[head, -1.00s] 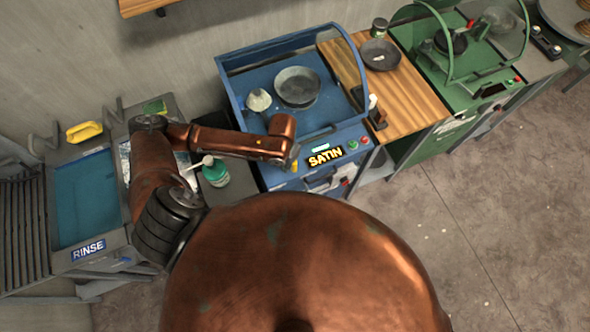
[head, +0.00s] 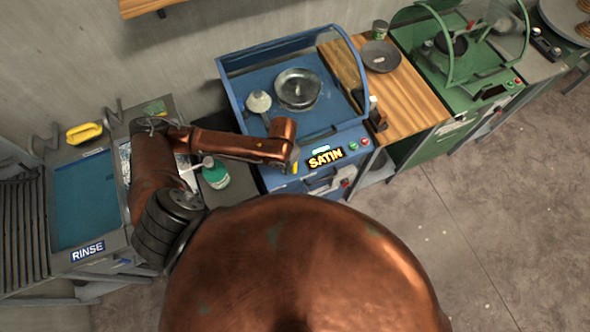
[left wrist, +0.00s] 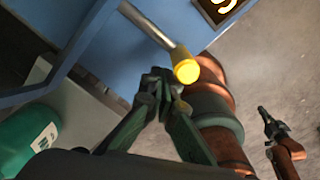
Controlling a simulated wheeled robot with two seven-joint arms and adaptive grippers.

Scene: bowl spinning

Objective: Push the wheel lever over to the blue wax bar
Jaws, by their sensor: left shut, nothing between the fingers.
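The wheel lever is a metal rod with a yellow knob (left wrist: 186,71) on the front of the blue machine (head: 262,163). The knob also shows beside the SATIN sign in the head view (head: 294,168). My left gripper (left wrist: 160,78) is shut and empty, its tips close beside the rod and knob; I cannot tell whether they touch. In the head view my left arm largely hides it. My right gripper (left wrist: 268,122) shows small and dark at the right of the left wrist view, its jaw state unclear. I cannot make out a blue wax bar.
A metal bowl (head: 298,89) and a pale cone-shaped piece (head: 258,102) are inside the blue machine. A green bottle (head: 215,175) stands to its left, past it a rinse basin (head: 85,195). A wooden counter (head: 415,100) and green machine (head: 470,60) are to the right.

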